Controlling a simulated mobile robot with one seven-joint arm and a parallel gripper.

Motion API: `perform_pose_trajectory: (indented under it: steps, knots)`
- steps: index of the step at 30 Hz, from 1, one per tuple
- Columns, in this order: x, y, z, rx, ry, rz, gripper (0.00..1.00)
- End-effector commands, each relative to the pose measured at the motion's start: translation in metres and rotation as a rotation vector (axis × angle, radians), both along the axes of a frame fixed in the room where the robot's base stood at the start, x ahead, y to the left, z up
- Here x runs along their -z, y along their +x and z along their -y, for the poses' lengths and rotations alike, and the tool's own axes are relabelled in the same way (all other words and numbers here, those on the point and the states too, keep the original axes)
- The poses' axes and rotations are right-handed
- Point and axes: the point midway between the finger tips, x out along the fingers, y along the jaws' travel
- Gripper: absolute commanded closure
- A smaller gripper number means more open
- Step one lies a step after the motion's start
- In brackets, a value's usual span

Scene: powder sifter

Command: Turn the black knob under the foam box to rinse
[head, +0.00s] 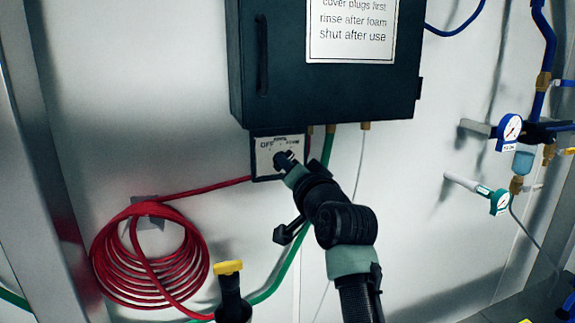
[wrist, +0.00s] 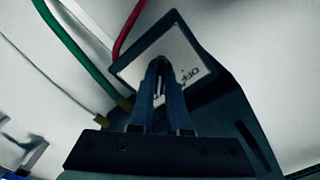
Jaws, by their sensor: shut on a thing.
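The dark foam box (head: 330,80) hangs on the white wall in the head view. My gripper (head: 285,160) reaches the plate from the lower right and is shut on the black knob, which is mostly hidden by the fingers. In the wrist view the dial plate (wrist: 190,60) lies behind my gripper's fingers (wrist: 160,75), which come together over its middle. The knob's pointing direction cannot be told.
A coiled red hose (head: 150,255) hangs at the left. A green hose (head: 300,245) and a thin pale line run down from the box beside my arm. Gauges (head: 510,130) and blue pipes are at the right. A yellow-topped black fitting (head: 229,268) stands at the bottom.

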Motion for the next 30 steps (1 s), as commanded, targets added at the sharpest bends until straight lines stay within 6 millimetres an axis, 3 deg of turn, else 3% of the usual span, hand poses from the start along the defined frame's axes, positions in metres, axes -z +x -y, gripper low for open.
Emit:
perform_pose_trajectory:
  steps: [11,30]
  knots:
    - [0.0023,0.0000,-0.0004,0.000,-0.066,0.021,1.00]
    - [0.0022,-0.0004,-0.0011,0.000,-0.537,0.175,1.00]
